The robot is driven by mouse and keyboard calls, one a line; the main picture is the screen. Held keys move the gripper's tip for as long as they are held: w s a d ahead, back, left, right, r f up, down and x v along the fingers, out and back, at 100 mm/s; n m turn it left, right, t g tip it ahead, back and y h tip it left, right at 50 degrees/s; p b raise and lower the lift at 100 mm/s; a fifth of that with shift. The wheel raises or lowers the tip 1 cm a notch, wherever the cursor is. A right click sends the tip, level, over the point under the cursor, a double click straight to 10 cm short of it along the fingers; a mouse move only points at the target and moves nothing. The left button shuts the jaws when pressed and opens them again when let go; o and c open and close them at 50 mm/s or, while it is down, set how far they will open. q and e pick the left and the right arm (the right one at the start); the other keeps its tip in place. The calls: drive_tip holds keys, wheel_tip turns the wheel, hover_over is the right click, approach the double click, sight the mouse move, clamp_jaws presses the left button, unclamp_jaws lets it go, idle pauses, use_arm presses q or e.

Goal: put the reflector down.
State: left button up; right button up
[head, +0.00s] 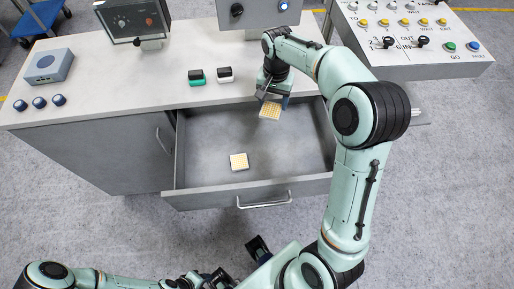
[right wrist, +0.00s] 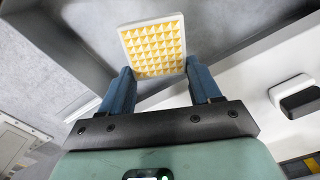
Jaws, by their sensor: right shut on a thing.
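My right gripper (head: 270,101) is shut on a reflector (head: 270,110), a flat white-rimmed square with a yellow and white facet pattern. It holds the reflector over the back of the open drawer (head: 263,198). In the right wrist view the reflector (right wrist: 154,47) sits between the two blue fingers (right wrist: 158,85), its patterned face showing. A second, similar reflector (head: 239,161) lies flat on the drawer floor, left of its middle, apart from the held one. My left arm (head: 125,282) lies along the bottom edge of the head view; its jaw state is unclear.
A button panel (head: 415,45) is at right. The drawer's front is mostly clear.

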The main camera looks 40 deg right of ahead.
drive_tip(key=b, duration=0.1)
hover_over(270, 140)
wheel_tip(270, 140, down, 15)
drive_tip(key=shift+r, duration=0.1)
drive_tip(key=shift+f+b, duration=0.35)
drive_tip(key=shift+f, duration=2.25)
drive_tip(key=shift+f, duration=0.15)
drive_tip(key=o, duration=1)
drive_tip(key=shift+o, duration=0.2)
